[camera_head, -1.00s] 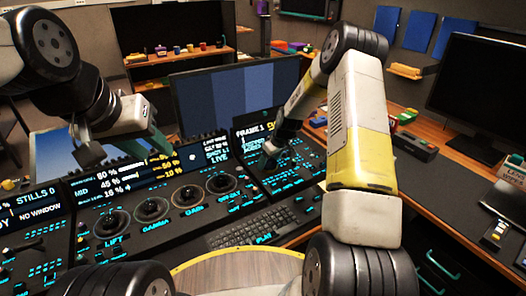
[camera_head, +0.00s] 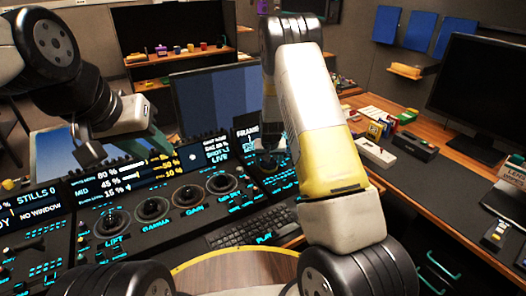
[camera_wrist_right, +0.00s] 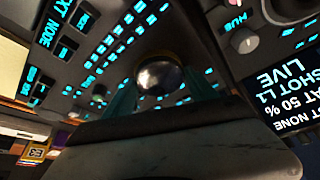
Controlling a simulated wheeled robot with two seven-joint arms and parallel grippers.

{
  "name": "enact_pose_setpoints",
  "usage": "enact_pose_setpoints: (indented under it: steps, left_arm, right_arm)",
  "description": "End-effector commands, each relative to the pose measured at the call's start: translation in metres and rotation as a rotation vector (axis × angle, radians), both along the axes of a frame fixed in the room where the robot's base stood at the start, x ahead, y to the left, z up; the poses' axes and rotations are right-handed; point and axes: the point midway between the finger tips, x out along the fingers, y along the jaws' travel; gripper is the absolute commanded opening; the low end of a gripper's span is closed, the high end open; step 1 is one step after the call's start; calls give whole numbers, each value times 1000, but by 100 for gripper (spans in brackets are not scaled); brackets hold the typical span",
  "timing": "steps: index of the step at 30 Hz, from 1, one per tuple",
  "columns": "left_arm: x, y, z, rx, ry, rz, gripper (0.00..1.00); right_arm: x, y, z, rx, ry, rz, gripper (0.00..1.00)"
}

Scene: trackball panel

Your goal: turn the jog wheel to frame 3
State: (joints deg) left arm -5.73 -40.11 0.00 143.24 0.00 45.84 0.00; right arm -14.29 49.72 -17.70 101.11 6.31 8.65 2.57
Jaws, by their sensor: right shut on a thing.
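The jog wheel appears to be the dark, shiny rounded knob (camera_wrist_right: 160,75) in the right wrist view; I cannot see any marking on it. My right gripper (camera_wrist_right: 160,92) has its teal fingers on either side of this knob and is shut on it. In the head view my right gripper (camera_head: 267,162) is low over the right-hand panel, partly hidden by my arm. The frame display (camera_head: 247,132) shows "FRAME", but its number is hidden behind my arm. My left gripper (camera_head: 158,143) hangs above the middle panel, away from the wheel; its finger gap is not clear.
A keyboard (camera_head: 250,232) lies in front. Small boxes (camera_head: 378,130) lie on the right desk, whose dark mat is mostly clear.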

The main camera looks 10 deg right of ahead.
Motion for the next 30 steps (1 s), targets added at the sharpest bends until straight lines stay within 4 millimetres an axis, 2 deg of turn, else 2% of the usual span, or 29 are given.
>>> enact_pose_setpoints:
  steps: [6, 15, 30]
  left_arm:
    - [0, 0, 0, 0, 0, 0, 36]
    - [0, 0, 0, 0, 0, 0, 36]
    - [0, 0, 0, 0, 0, 0, 36]
  right_arm:
    - [0, 2, 0, -3, 1, -168, 26]
    - [0, 2, -1, -1, 2, -319, 26]
    - [0, 2, -1, 0, 3, -373, 26]
